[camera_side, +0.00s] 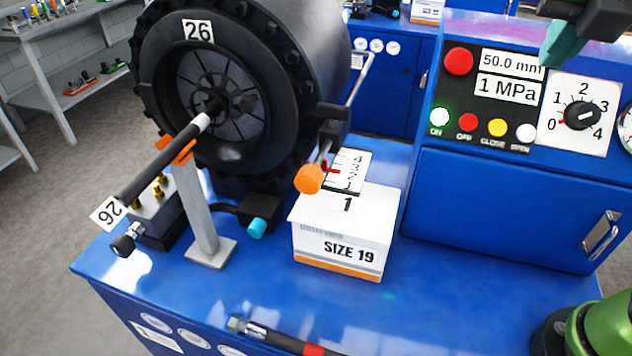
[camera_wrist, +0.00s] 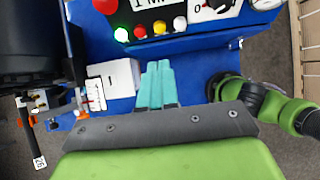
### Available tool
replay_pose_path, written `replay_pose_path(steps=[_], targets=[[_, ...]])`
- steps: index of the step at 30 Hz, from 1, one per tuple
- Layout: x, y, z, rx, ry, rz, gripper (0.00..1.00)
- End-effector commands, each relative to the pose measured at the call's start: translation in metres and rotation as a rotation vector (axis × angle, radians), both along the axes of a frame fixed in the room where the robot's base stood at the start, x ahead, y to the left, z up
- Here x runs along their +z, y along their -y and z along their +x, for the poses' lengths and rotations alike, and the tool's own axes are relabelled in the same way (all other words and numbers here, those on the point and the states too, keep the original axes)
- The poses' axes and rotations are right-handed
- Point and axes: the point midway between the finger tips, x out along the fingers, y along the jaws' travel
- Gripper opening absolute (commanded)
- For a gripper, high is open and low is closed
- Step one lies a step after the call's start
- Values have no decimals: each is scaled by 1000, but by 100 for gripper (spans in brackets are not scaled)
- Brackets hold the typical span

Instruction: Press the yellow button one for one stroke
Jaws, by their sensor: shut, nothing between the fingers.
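The yellow button (camera_side: 497,127), labelled CLOSE, sits on the black control panel (camera_side: 450,105) between a red OFF button (camera_side: 467,122) and a white OPEN button (camera_side: 526,133). The yellow button also shows in the wrist view (camera_wrist: 160,27), just beyond my fingertips. My gripper (camera_side: 562,45) is at the top right of the side view, with teal fingers above and right of the panel. In the wrist view my gripper (camera_wrist: 158,66) has its fingers together with nothing between them. The fingers look apart from the button, though the exact distance is unclear.
A lit green ON button (camera_side: 440,116), a large red button (camera_side: 458,61) and a rotary dial (camera_side: 581,115) are close by. The black crimper head (camera_side: 245,85) with a hose through it stands left. A SIZE 19 box (camera_side: 345,228) stands on the blue bench.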

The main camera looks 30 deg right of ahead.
Motion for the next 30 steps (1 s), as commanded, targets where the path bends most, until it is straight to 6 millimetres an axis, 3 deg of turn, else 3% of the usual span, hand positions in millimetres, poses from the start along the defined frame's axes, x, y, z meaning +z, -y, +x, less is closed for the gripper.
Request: replay_pose_path(steps=[19, 23, 26, 30], targets=[[0, -1, -1, 6, 0, 0, 0], [4, -1, -15, 40, 21, 18, 0], [-8, 9, -27, 107, 33, 53, 0], [-39, 20, -28, 229, 76, 155, 0]])
